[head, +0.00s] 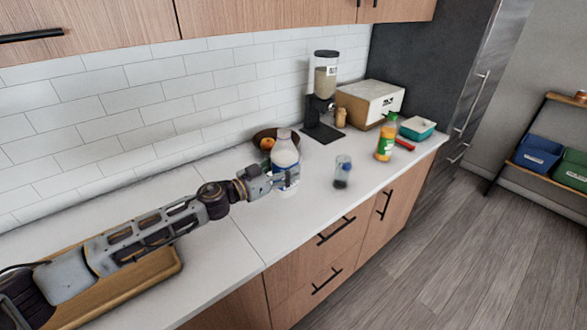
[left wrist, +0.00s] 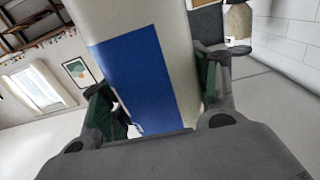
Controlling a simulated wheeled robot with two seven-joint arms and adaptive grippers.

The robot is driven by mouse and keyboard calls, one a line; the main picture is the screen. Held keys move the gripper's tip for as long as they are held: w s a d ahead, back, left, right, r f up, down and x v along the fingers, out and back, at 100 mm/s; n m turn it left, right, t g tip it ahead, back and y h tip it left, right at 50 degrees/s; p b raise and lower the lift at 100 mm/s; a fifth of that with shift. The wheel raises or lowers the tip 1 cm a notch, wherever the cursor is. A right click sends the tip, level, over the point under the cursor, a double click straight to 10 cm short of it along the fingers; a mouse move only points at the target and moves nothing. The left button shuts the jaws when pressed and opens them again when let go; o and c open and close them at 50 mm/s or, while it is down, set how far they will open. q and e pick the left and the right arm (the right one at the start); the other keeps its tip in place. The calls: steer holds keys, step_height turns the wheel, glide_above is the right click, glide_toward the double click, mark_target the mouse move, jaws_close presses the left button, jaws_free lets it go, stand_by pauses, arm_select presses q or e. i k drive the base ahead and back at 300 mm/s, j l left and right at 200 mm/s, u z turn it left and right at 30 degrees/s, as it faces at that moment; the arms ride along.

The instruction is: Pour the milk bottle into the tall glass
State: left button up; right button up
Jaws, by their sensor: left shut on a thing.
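The milk bottle (head: 285,152) is white with a blue label and stands about upright at the counter's middle. My left gripper (head: 285,178) is shut on it, with a finger on each side of the body. In the left wrist view the milk bottle (left wrist: 165,55) fills the middle between the fingers of my left gripper (left wrist: 160,100). I cannot tell whether its base touches the counter. My right gripper is not in view.
A bowl with orange fruit (head: 268,142) sits behind the bottle. A dispenser (head: 323,95), a box (head: 370,103), an orange juice bottle (head: 386,140) and a teal container (head: 417,128) stand farther right. Counter around the glass is clear.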

mark_target(342, 172)
steer(key=i+j+z, duration=0.1)
steer(key=i+z, duration=0.25)
steer(key=i+j+z, duration=0.1)
steer(key=z, duration=0.25)
